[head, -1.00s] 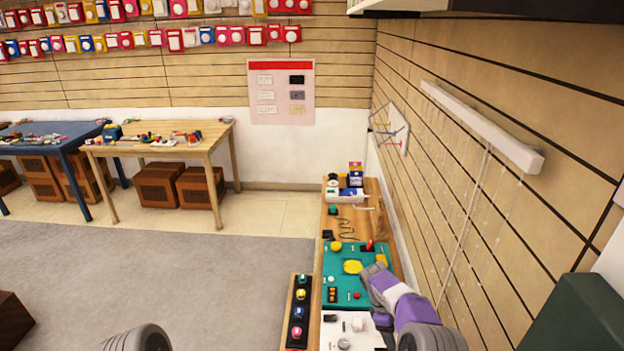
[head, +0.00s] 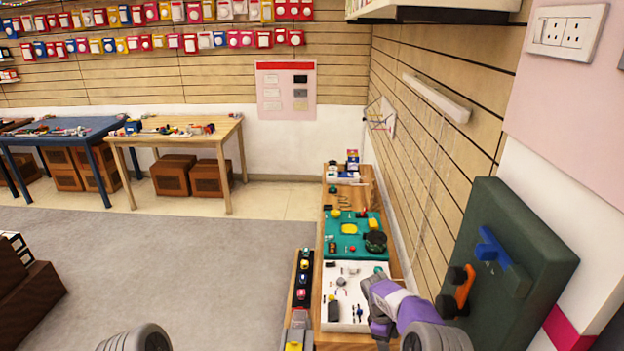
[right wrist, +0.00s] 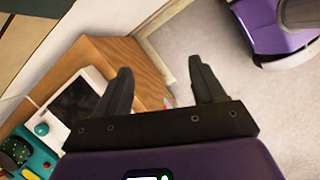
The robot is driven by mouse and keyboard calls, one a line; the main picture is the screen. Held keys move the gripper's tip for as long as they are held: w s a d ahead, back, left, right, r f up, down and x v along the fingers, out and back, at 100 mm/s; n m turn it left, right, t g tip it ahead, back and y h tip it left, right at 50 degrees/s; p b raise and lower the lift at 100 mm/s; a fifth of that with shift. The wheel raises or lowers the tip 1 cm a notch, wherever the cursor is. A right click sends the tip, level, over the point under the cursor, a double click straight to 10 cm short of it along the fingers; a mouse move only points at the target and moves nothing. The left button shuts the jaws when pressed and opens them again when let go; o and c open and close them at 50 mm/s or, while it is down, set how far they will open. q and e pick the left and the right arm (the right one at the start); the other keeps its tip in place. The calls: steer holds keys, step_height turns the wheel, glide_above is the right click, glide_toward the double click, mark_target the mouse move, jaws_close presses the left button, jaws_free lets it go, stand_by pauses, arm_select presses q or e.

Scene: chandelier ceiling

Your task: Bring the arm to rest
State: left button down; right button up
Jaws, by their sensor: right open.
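My right arm, purple and white, comes in at the bottom right of the head view. Its forearm is bent over the right front corner of the white board on the wooden bench, and its gripper is hidden or cut off there. In the right wrist view my right gripper (right wrist: 160,68) is open, its two dark fingers apart with nothing between them. The fingers point past the bench edge toward the floor. Of my left arm only the rounded grey shoulder shows at the bottom left of the head view; its gripper is out of frame.
The narrow bench (head: 368,190) carries a green board (head: 340,250) and a white board (head: 350,285). A narrow tray (head: 291,300) of small items lies along its left. A dark green panel (head: 535,240) stands at right. The grey carpet (head: 180,270) at left is open.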

steer(key=s+a+f+m+y, duration=0.5)
steer(key=s+a+f, duration=0.4)
steer(key=s+f, duration=0.3)
steer(key=s+a+m+t+y, duration=0.1)
steer(key=s+a+m, duration=0.1)
steer(key=s+m, duration=0.5)
steer(key=s+a+m+t+y, duration=0.1)
steer(key=s+a+m, duration=0.15)
steer(key=s, duration=0.85)
arm_select(q)
step_height(320, 180, down, 10)
steer(key=b, duration=1)
steer(key=shift+w+f, duration=0.15)
steer(key=shift+w, duration=0.3)
arm_select(e)
step_height(320, 180, down, 10)
steer(key=shift+w+d, duration=0.25)
steer(key=shift+d, duration=0.15)
